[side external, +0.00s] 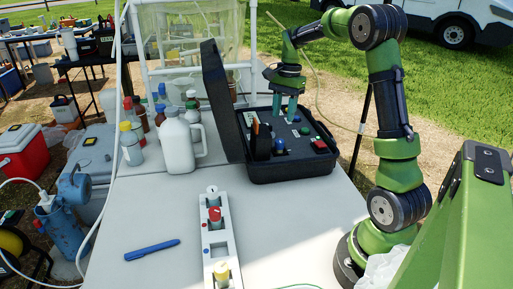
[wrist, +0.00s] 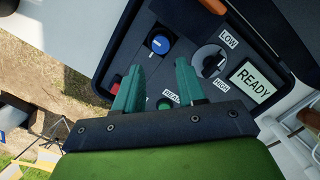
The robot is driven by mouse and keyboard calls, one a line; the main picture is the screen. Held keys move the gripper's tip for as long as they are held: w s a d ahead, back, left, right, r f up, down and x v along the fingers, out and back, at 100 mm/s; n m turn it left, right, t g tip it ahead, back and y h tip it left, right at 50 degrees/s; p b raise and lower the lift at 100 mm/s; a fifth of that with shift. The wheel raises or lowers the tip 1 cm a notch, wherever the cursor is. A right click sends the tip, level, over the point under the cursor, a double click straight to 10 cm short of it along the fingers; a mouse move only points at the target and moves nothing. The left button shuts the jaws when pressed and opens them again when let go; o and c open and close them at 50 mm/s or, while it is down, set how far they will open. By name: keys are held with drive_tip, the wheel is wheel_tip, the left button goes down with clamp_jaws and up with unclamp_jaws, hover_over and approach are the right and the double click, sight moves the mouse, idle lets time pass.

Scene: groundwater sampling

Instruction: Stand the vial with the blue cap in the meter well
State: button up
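The blue cap (wrist: 160,44) shows from above in the wrist view, set in a dark recess of the meter panel. It also shows in the side view (side external: 279,143), inside the open black meter case (side external: 290,170). The vial body beneath the cap is hidden, so I cannot tell how deep it sits. My gripper (side external: 285,108) is above the case with its two teal fingers apart and nothing between them. In the wrist view my gripper's fingertips (wrist: 158,76) are near the blue cap, which lies just beyond them, apparently clear of both.
The meter panel has a dial (wrist: 210,60), a READY display (wrist: 250,85) and a green button (wrist: 165,104). The raised lid (side external: 218,95) stands left of the panel. A white rack (side external: 218,240) holds white-, red- and yellow-capped vials. A blue pen (side external: 152,250) and white jug (side external: 178,145) are on the table.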

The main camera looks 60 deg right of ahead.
drive_tip(key=s+a+r+n+t, duration=0.2)
drive_tip(key=a+r+n, duration=0.15)
drive_tip(key=a, duration=0.35)
drive_tip(key=s+a+r+n+t, duration=0.1)
drive_tip(key=s+a+r+n, duration=0.2)
drive_tip(key=a, duration=0.5)
drive_tip(key=s+a+n+t, duration=0.4)
drive_tip(key=s+a+n, duration=0.3)
drive_tip(key=a, duration=0.3)
drive_tip(key=shift+s+a, duration=0.4)
drive_tip(key=shift+n, duration=0.25)
